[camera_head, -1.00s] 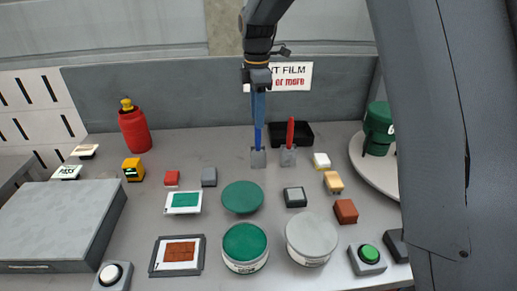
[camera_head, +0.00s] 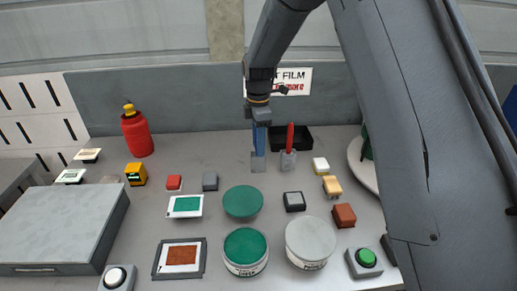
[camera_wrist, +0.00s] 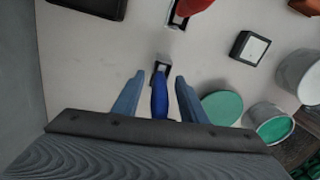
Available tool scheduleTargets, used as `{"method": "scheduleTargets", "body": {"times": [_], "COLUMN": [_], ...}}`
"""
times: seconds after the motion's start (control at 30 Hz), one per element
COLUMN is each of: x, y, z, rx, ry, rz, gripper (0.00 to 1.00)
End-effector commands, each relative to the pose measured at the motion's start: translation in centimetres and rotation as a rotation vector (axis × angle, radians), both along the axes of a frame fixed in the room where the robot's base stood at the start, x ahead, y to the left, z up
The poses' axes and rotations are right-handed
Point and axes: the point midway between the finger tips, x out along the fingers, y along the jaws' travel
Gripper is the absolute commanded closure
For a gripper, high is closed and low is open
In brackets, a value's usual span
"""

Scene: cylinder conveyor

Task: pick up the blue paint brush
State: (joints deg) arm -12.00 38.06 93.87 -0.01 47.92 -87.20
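The blue paint brush (camera_wrist: 159,97) stands upright in a small grey holder (camera_head: 258,165) at the back middle of the table. In the wrist view its blue handle lies between my two fingers, with a visible gap on each side. My gripper (camera_head: 260,143) points down around the brush from above and is open; in the wrist view the fingertips (camera_wrist: 160,80) are spread apart. In the head view my fingers largely hide the blue handle. A red paint brush (camera_head: 290,138) stands in its own grey holder (camera_head: 288,160) just to the right.
A black tray (camera_head: 304,140) sits behind the red brush. A green disc (camera_head: 243,202), a green paint can (camera_head: 246,250) and a grey-white can (camera_head: 311,242) stand in front. A red bottle (camera_head: 137,134) is at the back left. Small blocks lie around.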

Motion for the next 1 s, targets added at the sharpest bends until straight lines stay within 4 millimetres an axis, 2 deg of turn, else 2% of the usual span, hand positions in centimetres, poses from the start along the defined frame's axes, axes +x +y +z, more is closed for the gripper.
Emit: {"method": "scheduleTargets", "body": {"times": [0.17,0.4,0.73,0.87,1.0], "x": [0.0,0.0,0.1,0.2,0.2], "y": [0.0,0.0,0.0,0.0,0.0], "z": [0.0,0.0,0.5,2.1,4.9], "rx": [0.0,0.0,0.0,0.001,0.001], "ry": [0.0,0.0,-0.002,-0.005,-0.006], "rz": [0.0,0.0,0.0,0.0,0.0], "gripper": [0.61,1.0,1.0,1.0,1.0]}}
